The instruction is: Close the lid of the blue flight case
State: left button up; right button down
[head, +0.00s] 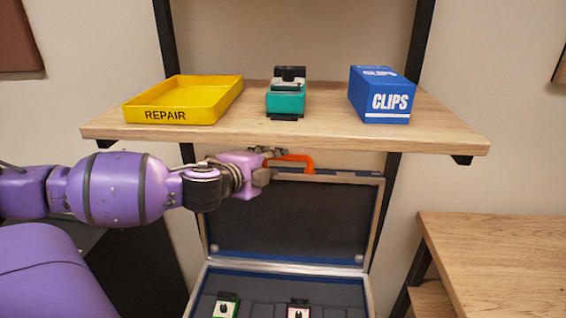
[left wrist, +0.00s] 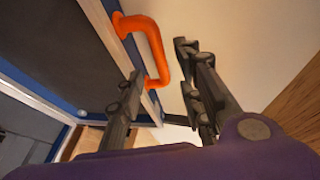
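The blue flight case (head: 283,269) stands open below the shelf. Its lid (head: 290,218) is raised, dark inside with a metal rim. An orange handle (head: 297,159) sits on the lid's top edge; it also shows in the left wrist view (left wrist: 154,45). My left gripper (head: 272,160) is at the lid's top edge, beside the handle. In the left wrist view its fingers (left wrist: 160,62) are apart, with part of the handle appearing between them; contact cannot be told. My right gripper is not in view.
A wooden shelf (head: 240,130) overhangs close above my left gripper. It holds a yellow REPAIR tray (head: 166,116), a teal pedal (head: 286,98) and a blue CLIPS box (head: 383,95). Two pedals (head: 226,305) (head: 298,309) lie in the case. A wooden table (head: 505,250) stands right.

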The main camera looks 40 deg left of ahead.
aim_at(283, 158)
pick_arm(q)
jog(key=b+x, duration=0.1)
jog(key=x, duration=0.3)
jog(key=shift+w+a+f, duration=0.1)
jog(key=shift+w+f, duration=0.05)
jog(key=shift+w, duration=0.1)
jog(key=shift+b+x, duration=0.4)
jog(key=shift+x, duration=0.7)
jog(key=shift+c, duration=0.4)
grip_shut()
